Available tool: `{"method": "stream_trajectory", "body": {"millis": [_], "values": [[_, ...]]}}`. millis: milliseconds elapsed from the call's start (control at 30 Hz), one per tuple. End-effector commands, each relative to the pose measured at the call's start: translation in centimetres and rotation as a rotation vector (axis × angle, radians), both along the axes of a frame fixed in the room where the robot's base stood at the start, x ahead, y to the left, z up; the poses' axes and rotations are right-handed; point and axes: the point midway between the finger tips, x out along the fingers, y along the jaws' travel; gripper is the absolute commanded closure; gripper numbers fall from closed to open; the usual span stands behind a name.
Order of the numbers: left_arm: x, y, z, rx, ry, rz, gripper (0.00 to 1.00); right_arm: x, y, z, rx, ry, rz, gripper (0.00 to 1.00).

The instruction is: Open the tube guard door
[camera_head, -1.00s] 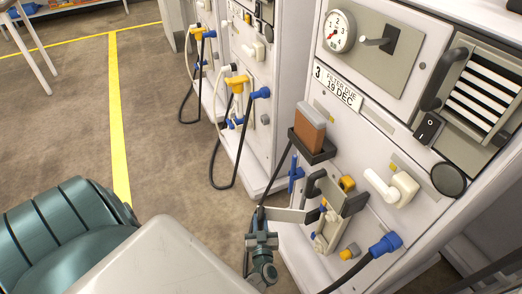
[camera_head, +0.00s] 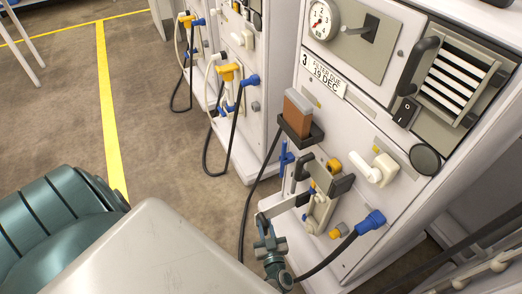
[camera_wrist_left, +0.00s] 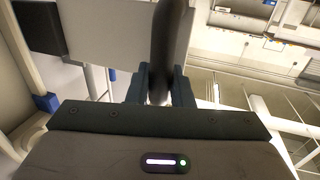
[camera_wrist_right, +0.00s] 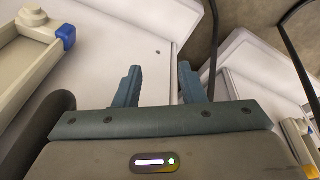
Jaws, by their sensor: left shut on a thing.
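The tube guard door (camera_head: 284,204) shows in the head view as a pale plate, seen nearly edge-on, sticking out to the left from the low front of the nearest machine. To its right the beige tube bay (camera_head: 322,208) with dark end blocks is exposed. My left gripper (camera_head: 267,232) is at the plate's outer end. In the left wrist view its fingers (camera_wrist_left: 160,85) are shut on a dark upright bar (camera_wrist_left: 168,45), which stands in front of a pale panel. My right gripper (camera_wrist_right: 160,88) shows only in its wrist view, open and empty, above a white surface.
The machine carries a dial (camera_head: 322,20), a brown block in a black holder (camera_head: 298,112), a white tap (camera_head: 378,169) and a blue hose connector (camera_head: 370,222). A black hose hangs left of the door.

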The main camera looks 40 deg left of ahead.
Motion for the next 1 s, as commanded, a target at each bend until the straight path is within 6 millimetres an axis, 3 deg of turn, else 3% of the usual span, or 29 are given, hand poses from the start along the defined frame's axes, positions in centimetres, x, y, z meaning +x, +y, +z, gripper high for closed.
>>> {"method": "stream_trajectory", "body": {"millis": [633, 667, 767, 1000], "values": [[0.17, -1.01, 0.14, 0.0, -0.003, -0.005, 1.0, -0.01, -0.02, -0.07, 0.0, 0.0, 0.0, 0.64], [0.18, -1.02, 0.15, 0.0, -0.003, -0.005, 0.79, 0.0, -0.02, -0.07, 0.0, 0.0, 0.0, 0.64], [0.17, -1.0, 0.15, 0.0, -0.003, -0.004, 0.61, -0.02, -0.02, -0.09, 0.0, 0.0, 0.0, 0.64], [0.04, -0.95, 0.1, 0.0, -0.001, -0.003, 0.61, -0.02, -0.02, -0.06, 0.0, 0.0, 0.0, 0.64]]}}
